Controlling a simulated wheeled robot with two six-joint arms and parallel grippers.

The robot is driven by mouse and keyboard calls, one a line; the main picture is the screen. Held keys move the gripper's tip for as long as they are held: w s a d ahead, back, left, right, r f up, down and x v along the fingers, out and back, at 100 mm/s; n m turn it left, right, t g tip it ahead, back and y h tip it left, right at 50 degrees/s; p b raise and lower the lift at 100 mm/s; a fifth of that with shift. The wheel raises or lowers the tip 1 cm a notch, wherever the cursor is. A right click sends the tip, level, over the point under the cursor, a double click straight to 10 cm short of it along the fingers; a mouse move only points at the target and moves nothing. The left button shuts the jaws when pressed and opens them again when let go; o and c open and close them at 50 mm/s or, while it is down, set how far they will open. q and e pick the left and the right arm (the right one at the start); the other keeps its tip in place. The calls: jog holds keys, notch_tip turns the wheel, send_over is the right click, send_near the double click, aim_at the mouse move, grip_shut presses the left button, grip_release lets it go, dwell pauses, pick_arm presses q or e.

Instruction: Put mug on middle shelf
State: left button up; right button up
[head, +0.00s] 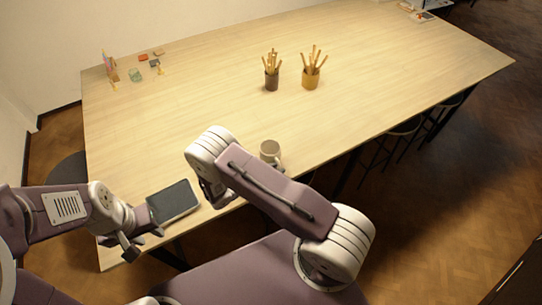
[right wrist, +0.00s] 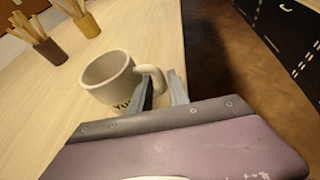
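A pale cream mug (head: 270,151) with dark lettering stands upright near the front edge of the long table, partly hidden by my right arm. In the right wrist view the mug (right wrist: 108,80) has its handle (right wrist: 156,77) turned toward my right gripper (right wrist: 162,84). That gripper's two fingers are apart, with the handle at the gap between their tips; whether they touch it is unclear. In the head view my right gripper is hidden behind its arm. My left gripper (head: 144,243) is open and empty by the table's front left edge. No shelf is visible.
A dark tablet (head: 174,202) lies near my left gripper. A brown cup (head: 271,82) and an ochre cup (head: 310,80) hold wooden tools beyond the mug. Small items and a glass (head: 135,75) are at the far left. Stools (head: 402,128) stand along the right edge. The table's middle is clear.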

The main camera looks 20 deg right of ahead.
jog(key=p+x, duration=0.1)
jog(key=x, duration=0.3)
jog(key=shift+d, duration=0.3)
jog(key=shift+d+f, duration=0.15)
jog(key=shift+d, duration=0.05)
jog(key=shift+a, duration=0.1)
grip_shut()
dwell(0.8)
